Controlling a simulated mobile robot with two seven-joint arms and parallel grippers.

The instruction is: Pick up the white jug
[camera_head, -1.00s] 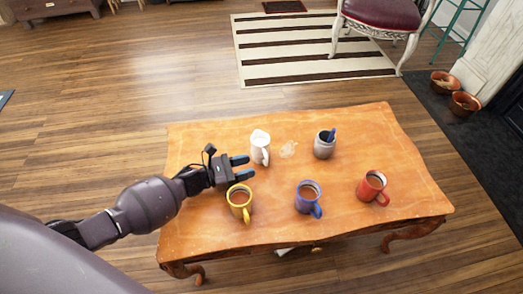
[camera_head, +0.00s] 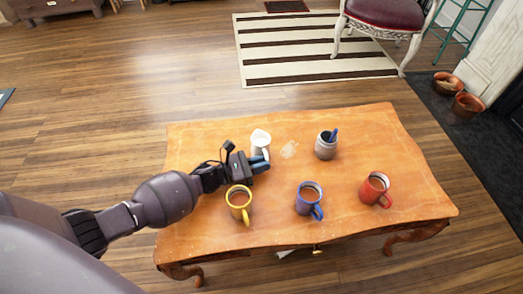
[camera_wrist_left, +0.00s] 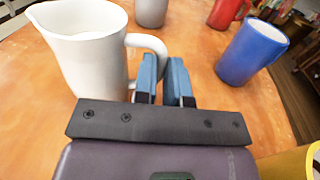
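The white jug (camera_head: 261,139) stands upright at the back left of the wooden table, its handle towards my left gripper. In the left wrist view the jug (camera_wrist_left: 85,50) fills the upper left, and its handle curves down between the two blue fingers. My left gripper (camera_head: 261,162) is at the near side of the jug. In the left wrist view the fingers (camera_wrist_left: 163,80) are close together, with the handle in the narrow gap between them. My right gripper is in neither view.
The back right of the table is clear.

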